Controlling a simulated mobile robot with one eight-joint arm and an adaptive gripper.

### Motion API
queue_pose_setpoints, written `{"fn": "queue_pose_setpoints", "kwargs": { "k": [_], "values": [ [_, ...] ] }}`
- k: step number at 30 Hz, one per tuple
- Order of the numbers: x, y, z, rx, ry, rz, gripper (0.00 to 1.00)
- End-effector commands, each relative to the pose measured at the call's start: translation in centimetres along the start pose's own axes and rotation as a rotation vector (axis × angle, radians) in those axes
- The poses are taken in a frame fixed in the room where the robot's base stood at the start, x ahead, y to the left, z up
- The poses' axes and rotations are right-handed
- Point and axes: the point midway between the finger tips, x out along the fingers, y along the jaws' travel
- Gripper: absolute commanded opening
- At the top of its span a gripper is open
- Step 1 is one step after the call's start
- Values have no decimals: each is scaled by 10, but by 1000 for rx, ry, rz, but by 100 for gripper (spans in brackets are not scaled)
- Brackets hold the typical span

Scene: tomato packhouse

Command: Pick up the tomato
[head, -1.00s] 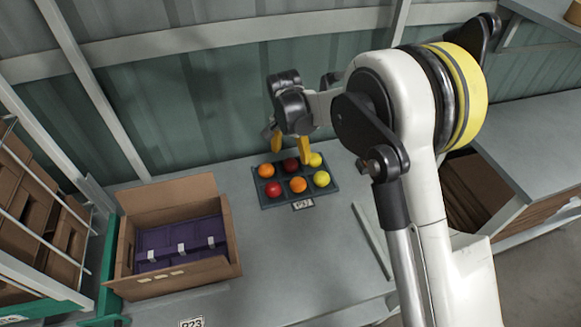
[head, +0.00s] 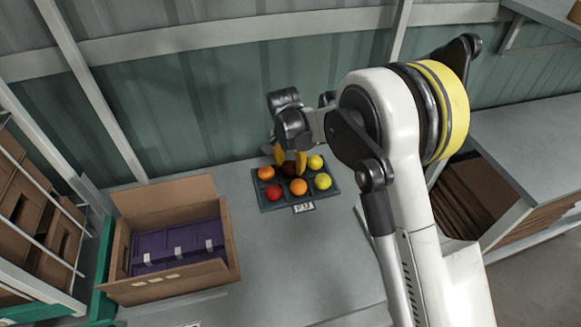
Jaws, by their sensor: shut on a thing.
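A dark tray (head: 286,201) on the grey table holds tomatoes in two rows. The back row has an orange tomato (head: 266,173), a dark red tomato (head: 288,170) in the middle and a yellow tomato (head: 315,162). The front row has a red tomato (head: 273,191), an orange tomato (head: 299,187) and a yellow tomato (head: 322,181). My gripper (head: 290,168) points down over the back row, its yellow fingers shut on the dark red tomato, which is partly hidden by them. It still appears to be in its tray place.
An open cardboard box (head: 185,277) with purple crates (head: 178,247) inside stands left of the tray. A label (head: 303,208) is at the tray's front edge. The grey table (head: 265,265) is clear between box and tray. The green corrugated wall (head: 230,105) rises close behind.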

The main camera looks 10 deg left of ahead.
Motion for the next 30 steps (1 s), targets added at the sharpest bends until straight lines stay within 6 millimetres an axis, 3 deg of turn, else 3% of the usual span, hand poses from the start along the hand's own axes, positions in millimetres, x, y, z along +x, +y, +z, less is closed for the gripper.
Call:
{"fn": "queue_pose_setpoints", "kwargs": {
  "k": [7, 14, 24, 30],
  "values": [
    [-10, 0, -1, 0, 0, 0, 29],
    [-48, 3, -6, 1, 0, 0, 29],
    [-93, 82, -3, 3, 0, 0, 29],
    [-108, 108, -2, 2, 0, 0, 29]
  ]
}}
